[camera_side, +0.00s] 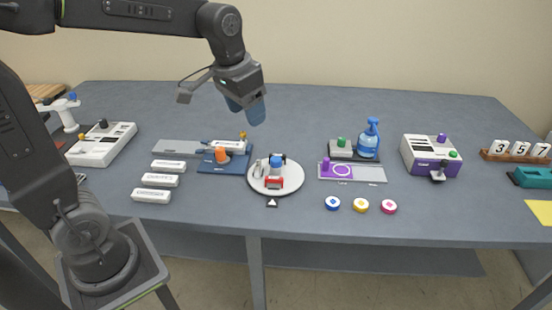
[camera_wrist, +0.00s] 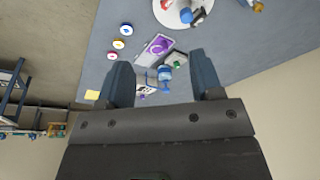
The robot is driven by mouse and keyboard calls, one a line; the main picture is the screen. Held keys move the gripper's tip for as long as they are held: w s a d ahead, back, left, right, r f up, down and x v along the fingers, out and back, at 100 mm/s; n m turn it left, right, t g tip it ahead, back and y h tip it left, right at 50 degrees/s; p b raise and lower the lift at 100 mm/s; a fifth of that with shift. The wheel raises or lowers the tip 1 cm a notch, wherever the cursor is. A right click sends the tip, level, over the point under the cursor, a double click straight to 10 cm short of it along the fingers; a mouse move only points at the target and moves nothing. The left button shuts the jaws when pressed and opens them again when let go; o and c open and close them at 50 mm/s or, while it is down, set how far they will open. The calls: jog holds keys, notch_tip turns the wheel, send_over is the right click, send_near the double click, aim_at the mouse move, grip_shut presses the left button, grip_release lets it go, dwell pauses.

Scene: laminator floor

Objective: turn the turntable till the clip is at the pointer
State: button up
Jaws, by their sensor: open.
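The white round turntable (camera_side: 257,185) sits near the front middle of the table and is partly cut off at the top of the wrist view (camera_wrist: 171,17). It carries a blue-topped item (camera_side: 277,163), a red item (camera_side: 274,183) at its front, a small white item and a dark item at the back. I cannot tell for sure which is the clip. The pointer, a small white triangle (camera_side: 272,202), lies just in front of the turntable, nearest the red item. My gripper (camera_side: 246,108) is open and empty, above and behind the turntable; its two fingers show apart in the wrist view (camera_wrist: 162,80).
A blue fixture with an orange knob (camera_side: 222,155) stands close left of the turntable. A purple-knobbed plate (camera_side: 365,174) and a blue spray bottle (camera_side: 368,140) stand to its right. Several coloured discs (camera_side: 361,205) lie front right. The table behind the turntable is clear.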

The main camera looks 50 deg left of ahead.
jog(key=w+a+f+g, duration=0.1)
jog(key=w+a+f, duration=0.2)
jog(key=w, duration=0.3)
jog(key=g, duration=0.2)
send_over(276, 159)
notch_tip(276, 159, down, 6)
jog(key=r, duration=0.1)
notch_tip(276, 159, down, 14)
jog(key=shift+f, duration=0.1)
grip_shut()
